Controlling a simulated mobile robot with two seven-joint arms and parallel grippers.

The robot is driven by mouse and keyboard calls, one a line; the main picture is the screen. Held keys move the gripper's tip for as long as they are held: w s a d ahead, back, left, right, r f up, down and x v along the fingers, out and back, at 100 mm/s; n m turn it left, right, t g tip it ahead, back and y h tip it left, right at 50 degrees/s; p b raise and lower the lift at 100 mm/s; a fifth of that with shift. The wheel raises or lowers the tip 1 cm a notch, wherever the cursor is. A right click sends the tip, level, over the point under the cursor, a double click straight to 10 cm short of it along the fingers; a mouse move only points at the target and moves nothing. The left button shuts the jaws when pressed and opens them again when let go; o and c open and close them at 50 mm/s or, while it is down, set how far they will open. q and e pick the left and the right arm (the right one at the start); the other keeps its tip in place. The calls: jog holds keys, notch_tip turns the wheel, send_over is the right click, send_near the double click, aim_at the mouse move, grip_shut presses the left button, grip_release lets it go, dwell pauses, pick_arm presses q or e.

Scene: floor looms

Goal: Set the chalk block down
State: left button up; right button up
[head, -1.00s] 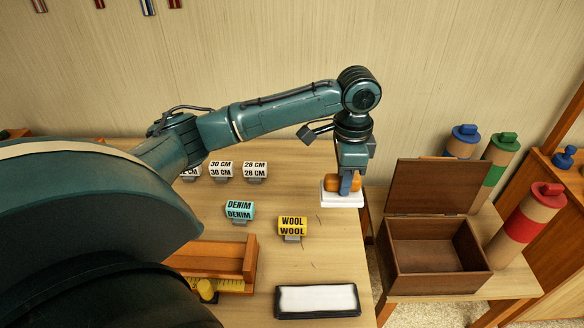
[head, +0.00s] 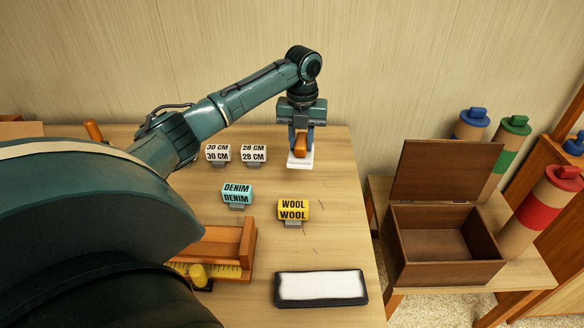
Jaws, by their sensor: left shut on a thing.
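The chalk block (head: 299,163) is a white slab with an orange grip on top, at the back right of the table in the head view. My left gripper (head: 301,147) points down over it and is shut on its orange grip, partly hiding it. The block looks level, to the right of the 28 CM card. I cannot tell whether its underside touches the table (head: 340,215). My right gripper is not in view.
White 30 CM (head: 217,153) and 28 CM (head: 254,153) cards, a teal DENIM card (head: 238,193) and a yellow WOOL card (head: 293,210) stand on the table. A dark-rimmed white tray (head: 320,288) lies in front. An open wooden box (head: 443,258) stands right, beside capped tubes (head: 536,215).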

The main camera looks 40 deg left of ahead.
pick_arm(q)
jog(key=a+f+m, duration=0.1)
jog(key=a+m, duration=0.1)
jog(key=m, duration=0.1)
jog(key=shift+a+f+b, duration=0.3)
jog(key=shift+f+b, duration=0.05)
jog(key=shift+b, duration=0.05)
jog(key=shift+a+f, duration=0.15)
jog(key=shift+f, duration=0.1)
notch_tip(320, 180, down, 10)
jog(key=shift+r, duration=0.2)
jog(key=shift+f+b, duration=0.15)
jog(key=shift+b, duration=0.15)
jog(key=o, duration=0.9)
notch_tip(320, 180, up, 12)
jog(key=shift+r+p, duration=0.2)
jog(key=shift+p, duration=0.2)
